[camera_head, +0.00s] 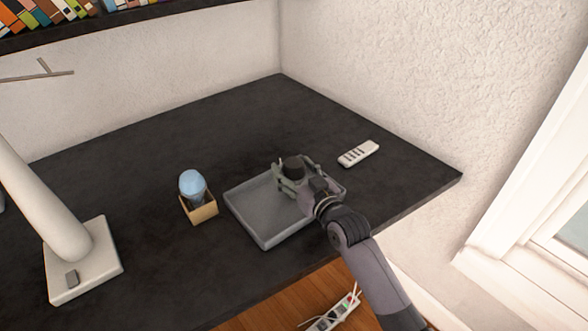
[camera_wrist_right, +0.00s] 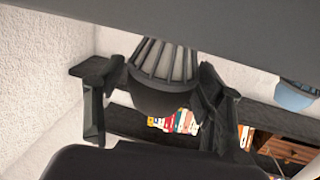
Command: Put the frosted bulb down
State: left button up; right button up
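My right gripper (camera_head: 294,178) is over the grey tray (camera_head: 250,212) on the black desk. Its fingers (camera_wrist_right: 158,92) are closed around a dark rounded bulb-like thing with a grey ribbed collar (camera_wrist_right: 165,62); its dark end (camera_head: 293,167) points up in the head view. I cannot tell whether it touches the tray. A pale blue, frosted-looking bulb (camera_head: 192,184) stands in a small open cardboard box (camera_head: 202,212) left of the tray, apart from my gripper. It also shows at the right edge of the wrist view (camera_wrist_right: 295,95). My left gripper is out of view.
A white remote (camera_head: 358,153) lies right of the tray. A white lamp base (camera_head: 85,262) stands at the desk's left. The back of the desk (camera_head: 240,120) is clear. A bookshelf (camera_head: 60,25) hangs above; a power strip (camera_head: 335,312) lies on the floor.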

jog(key=shift+r, duration=0.1)
jog(key=v, duration=1.2)
dwell(0.4)
